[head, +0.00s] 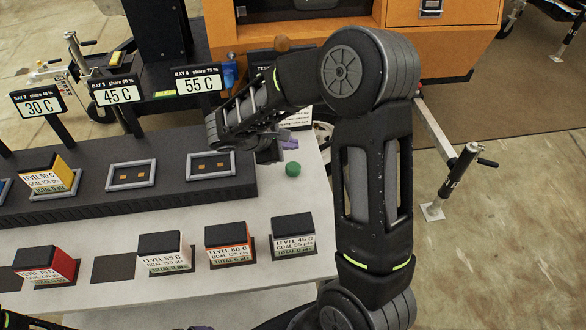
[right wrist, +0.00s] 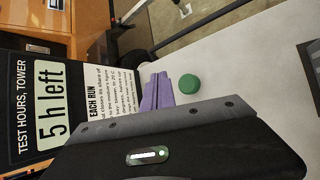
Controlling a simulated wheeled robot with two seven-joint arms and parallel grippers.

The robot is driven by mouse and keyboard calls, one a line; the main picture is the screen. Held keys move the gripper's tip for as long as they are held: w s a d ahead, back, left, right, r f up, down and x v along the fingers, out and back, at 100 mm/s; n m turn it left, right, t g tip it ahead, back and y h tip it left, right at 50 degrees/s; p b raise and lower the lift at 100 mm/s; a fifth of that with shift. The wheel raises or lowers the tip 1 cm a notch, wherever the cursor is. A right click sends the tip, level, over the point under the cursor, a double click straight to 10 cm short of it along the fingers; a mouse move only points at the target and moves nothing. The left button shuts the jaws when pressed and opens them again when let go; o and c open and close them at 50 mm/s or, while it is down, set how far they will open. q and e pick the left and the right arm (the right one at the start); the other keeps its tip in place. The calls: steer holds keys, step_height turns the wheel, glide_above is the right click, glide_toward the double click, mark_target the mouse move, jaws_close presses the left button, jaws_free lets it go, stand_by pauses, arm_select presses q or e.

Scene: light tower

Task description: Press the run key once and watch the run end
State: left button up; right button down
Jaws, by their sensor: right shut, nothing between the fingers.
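A round green button (head: 292,169), which looks like the run key, sits on the pale table right of the dark bay rack. It also shows in the right wrist view (right wrist: 189,82). My right gripper (head: 290,143) has purple fingers, shut and empty, just behind the button in the head view. In the right wrist view the fingers (right wrist: 157,92) are beside the button, with a visible gap in the picture; their height above the table is unclear. The test-hours sign (right wrist: 50,110) reads "5 h left".
The rack holds a yellow block (head: 47,175) and two empty bays (head: 131,188), (head: 211,175). Signs read 30 C (head: 38,103), 45 C (head: 116,92) and 55 C (head: 199,82). Several level blocks, including an orange-labelled one (head: 229,244), stand along the front. My right arm covers the table's right side.

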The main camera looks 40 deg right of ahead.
steer(key=b, duration=0.3)
glide_above(290, 168)
step_height(290, 168, down, 4)
steer(key=shift+f, duration=0.15)
steer(key=shift+f+b, duration=0.45)
steer(key=shift+f, duration=0.25)
stand_by(1.2)
steer(key=shift+f+b, duration=0.4)
steer(key=shift+b, duration=0.15)
steer(key=shift+f+b, duration=0.55)
steer(key=shift+b, duration=0.1)
stand_by(0.6)
steer(key=shift+r, duration=0.1)
steer(key=shift+r+p, duration=0.65)
steer(key=shift+r, duration=0.25)
